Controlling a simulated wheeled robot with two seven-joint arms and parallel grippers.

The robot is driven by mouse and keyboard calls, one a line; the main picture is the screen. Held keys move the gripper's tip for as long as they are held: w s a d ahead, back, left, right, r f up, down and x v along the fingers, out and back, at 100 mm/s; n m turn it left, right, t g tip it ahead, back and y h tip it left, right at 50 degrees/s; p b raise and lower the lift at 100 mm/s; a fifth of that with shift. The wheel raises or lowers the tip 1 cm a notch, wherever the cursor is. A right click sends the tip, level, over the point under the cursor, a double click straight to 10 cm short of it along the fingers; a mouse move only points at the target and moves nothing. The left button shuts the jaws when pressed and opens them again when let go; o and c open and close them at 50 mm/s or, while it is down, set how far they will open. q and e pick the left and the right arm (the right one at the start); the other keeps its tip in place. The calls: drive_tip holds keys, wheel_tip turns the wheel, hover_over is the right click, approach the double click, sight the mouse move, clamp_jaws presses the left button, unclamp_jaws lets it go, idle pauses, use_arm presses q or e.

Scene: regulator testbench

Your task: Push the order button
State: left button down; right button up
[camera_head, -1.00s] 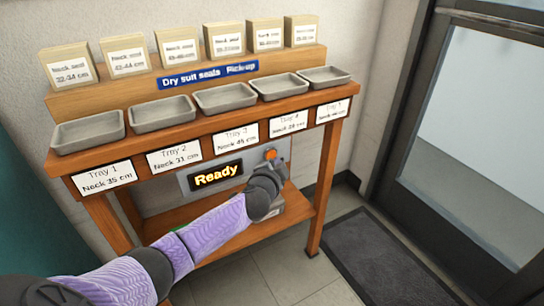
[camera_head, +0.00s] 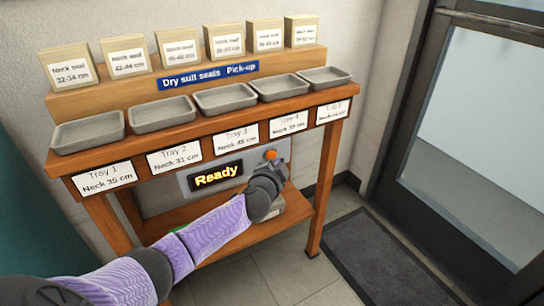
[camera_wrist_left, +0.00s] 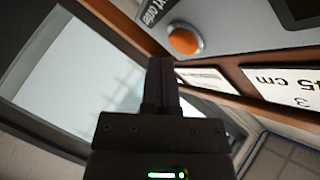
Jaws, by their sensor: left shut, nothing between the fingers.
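The orange order button (camera_head: 270,154) is on the right end of a grey panel under the tray shelf. It also shows in the left wrist view (camera_wrist_left: 184,41), round and uncovered, near part of a white label. My left gripper is just below and in front of the button in the head view, where my wrist largely hides its fingers. In the left wrist view my left gripper (camera_wrist_left: 161,64) has its dark fingers together and empty. The fingertips appear close to the button but apart from it. My right gripper is not in view.
The panel's display (camera_head: 216,175) reads "Ready". Several grey trays (camera_head: 225,97) stand on the wooden bench, with labelled cards on its front edge (camera_head: 105,178). Several neck seal boxes (camera_head: 181,47) stand behind. A dark mat (camera_head: 384,262) and a door (camera_head: 470,130) are at the right.

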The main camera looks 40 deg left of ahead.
use_arm(q)
drive_tip(key=shift+w+a, duration=0.1)
drive_tip(key=shift+a, duration=0.05)
idle(0.7)
drive_tip(key=shift+a, duration=0.25)
drive_tip(key=shift+w+a, duration=0.25)
drive_tip(key=shift+a, duration=0.15)
idle(0.7)
drive_tip(key=shift+s+d, duration=0.35)
drive_tip(key=shift+d, duration=0.45)
drive_tip(key=shift+s+d+p, duration=0.3)
drive_tip(key=shift+d, duration=0.45)
drive_tip(key=shift+s+d+p, duration=0.3)
drive_tip(key=shift+s+d, duration=0.05)
drive_tip(key=shift+d, duration=0.45)
drive_tip(key=shift+s+d+p, duration=0.3)
drive_tip(key=shift+d, duration=0.45)
